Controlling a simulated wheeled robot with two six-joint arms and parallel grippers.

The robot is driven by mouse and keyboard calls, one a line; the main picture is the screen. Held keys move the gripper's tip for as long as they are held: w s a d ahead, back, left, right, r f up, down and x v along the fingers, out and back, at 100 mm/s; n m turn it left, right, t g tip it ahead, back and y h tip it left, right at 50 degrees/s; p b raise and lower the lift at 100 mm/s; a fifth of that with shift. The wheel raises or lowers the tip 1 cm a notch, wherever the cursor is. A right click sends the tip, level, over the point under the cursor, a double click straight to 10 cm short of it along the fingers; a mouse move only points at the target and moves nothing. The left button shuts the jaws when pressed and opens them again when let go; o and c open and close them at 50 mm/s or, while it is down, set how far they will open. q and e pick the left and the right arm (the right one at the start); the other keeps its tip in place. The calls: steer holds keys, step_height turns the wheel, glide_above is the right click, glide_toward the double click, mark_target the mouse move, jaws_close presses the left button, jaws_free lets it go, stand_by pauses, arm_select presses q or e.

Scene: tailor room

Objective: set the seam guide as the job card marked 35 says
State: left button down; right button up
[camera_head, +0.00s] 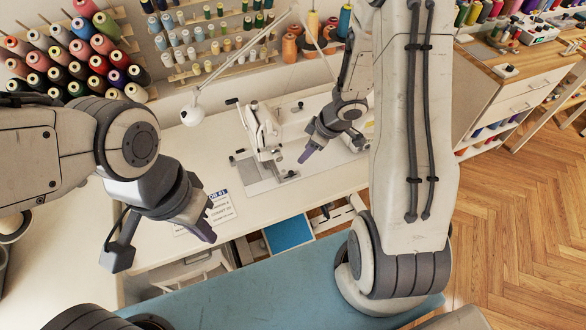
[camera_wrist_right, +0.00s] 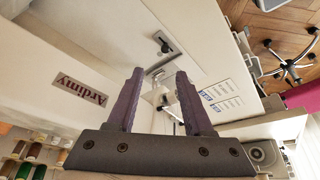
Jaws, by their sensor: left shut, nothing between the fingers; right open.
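The white sewing machine (camera_head: 262,130) stands on the table; its arm, lettered "Ardimy" (camera_wrist_right: 80,90), fills the left of the right wrist view. A metal bracket with a dark knob (camera_wrist_right: 165,46), apparently the seam guide, lies on the machine bed; it also seems to show in the head view (camera_head: 287,176). My right gripper (camera_head: 304,156) is open and empty beside the machine, fingers spread in the wrist view (camera_wrist_right: 158,88). My left gripper (camera_head: 207,235) is shut and empty, partly covering a job card (camera_head: 222,210). Two cards (camera_wrist_right: 218,96) show in the wrist view; their numbers are unclear.
A white lamp (camera_head: 193,115) stands behind the machine's left side. Thread racks (camera_head: 215,45) line the wall. A blue tray (camera_head: 288,232) sits below the table's front edge. The white tabletop (camera_head: 170,255) is mostly clear at left.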

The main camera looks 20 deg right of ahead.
mark_target(292, 172)
steer(key=b+x, duration=0.1)
steer(key=x, duration=0.2)
steer(key=b+x, duration=0.2)
steer(key=x, duration=0.1)
steer(key=s+b+x, duration=0.1)
steer(key=b+x, duration=0.1)
steer(key=x, duration=0.2)
steer(key=shift+a, duration=0.2)
steer(key=shift+w+a+f+b, duration=0.2)
steer(key=shift+f+b, duration=0.2)
steer(key=shift+f, duration=0.15)
jaws_close()
stand_by(0.6)
